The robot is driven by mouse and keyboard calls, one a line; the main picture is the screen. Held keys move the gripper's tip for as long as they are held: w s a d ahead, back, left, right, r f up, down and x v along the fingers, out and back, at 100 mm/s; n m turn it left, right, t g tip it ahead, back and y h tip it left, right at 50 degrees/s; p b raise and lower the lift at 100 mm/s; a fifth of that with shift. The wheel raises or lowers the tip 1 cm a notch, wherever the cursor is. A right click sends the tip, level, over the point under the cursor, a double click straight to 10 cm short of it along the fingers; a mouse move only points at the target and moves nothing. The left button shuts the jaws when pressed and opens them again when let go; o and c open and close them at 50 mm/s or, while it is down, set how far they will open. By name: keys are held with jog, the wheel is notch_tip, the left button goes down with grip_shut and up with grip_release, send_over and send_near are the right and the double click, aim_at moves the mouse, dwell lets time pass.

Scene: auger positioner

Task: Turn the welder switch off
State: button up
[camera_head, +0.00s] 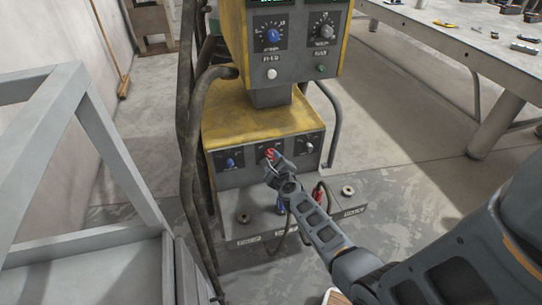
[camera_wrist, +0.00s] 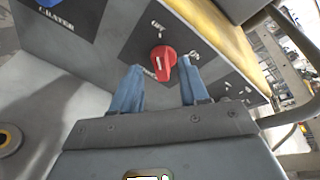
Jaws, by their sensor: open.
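The welder (camera_head: 262,112) is a yellow and grey machine with a lower front panel of dials. Its switch is a red knob (camera_head: 270,153) in the middle of that panel. In the wrist view the red knob (camera_wrist: 164,62) has a white mark on its face, and a label reading OFF lies above it. My gripper (camera_head: 273,162) is at the panel, in front of the knob. In the wrist view the open blue-grey fingers of my gripper (camera_wrist: 160,80) lie left and right of the knob, with gaps visible. I cannot tell if either finger touches it.
A blue dial (camera_head: 230,162) is left of the switch and another dial (camera_head: 309,147) is right. Thick hoses (camera_head: 190,125) hang along the welder's left side. A grey frame (camera_head: 95,125) stands at left. A workbench (camera_head: 480,45) with small tools is at upper right.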

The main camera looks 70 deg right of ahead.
jog(key=p+v, duration=0.1)
jog(key=v, duration=0.3)
jog(key=shift+s+a+r, duration=0.1)
jog(key=shift+s+a, duration=0.15)
jog(key=shift+a, duration=0.05)
jog(key=s+a+r+n+t+y, duration=0.1)
jog(key=s+a+r+n+y, duration=0.15)
jog(key=s+a+n, duration=0.4)
jog(key=s+a+r+n+t+y, duration=0.1)
jog(key=s+a+r+n+t, duration=0.15)
jog(key=a+n, duration=0.55)
jog(key=s+a+r+n+t+y, duration=0.1)
jog(key=s+a+r+n+y, duration=0.1)
jog(key=s+a+r+n, duration=0.5)
jog(key=s+a+r+n+y, duration=0.3)
jog(key=s+a+r+n, duration=0.1)
jog(key=a+r+n, duration=0.3)
jog(key=s+a+r+n+y, duration=0.3)
jog(key=s+a+r+n, duration=0.1)
jog(key=a+r+n, duration=0.3)
jog(key=shift+a+r+n+t, duration=0.35)
jog(key=shift+a+n, duration=0.2)
jog(key=shift+a, duration=0.15)
